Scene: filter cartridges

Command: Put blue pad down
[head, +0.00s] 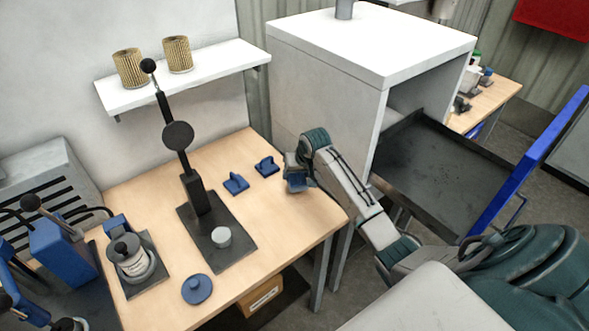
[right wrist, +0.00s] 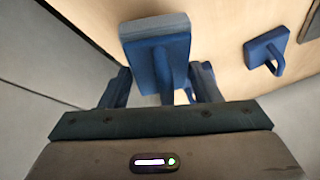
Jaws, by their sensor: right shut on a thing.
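My right gripper (head: 293,166) is shut on a blue pad (head: 297,184), low over the back right part of the wooden table, near its right edge. In the right wrist view the held blue pad (right wrist: 172,68) sits between the fingers of the gripper (right wrist: 163,88), its handle partly hidden. I cannot tell whether the pad touches the table. Two other blue pads stand on the table to the left: one nearer (head: 236,184) and one farther back (head: 267,167). A blue pad with a loop handle also shows at the right wrist view's right (right wrist: 265,48). My left gripper is not in view.
A black lever press (head: 190,200) stands left of the pads, with a grey cylinder (head: 221,237) on its base. A round blue lid (head: 197,289) lies near the front. Bare table lies between pads and front edge.

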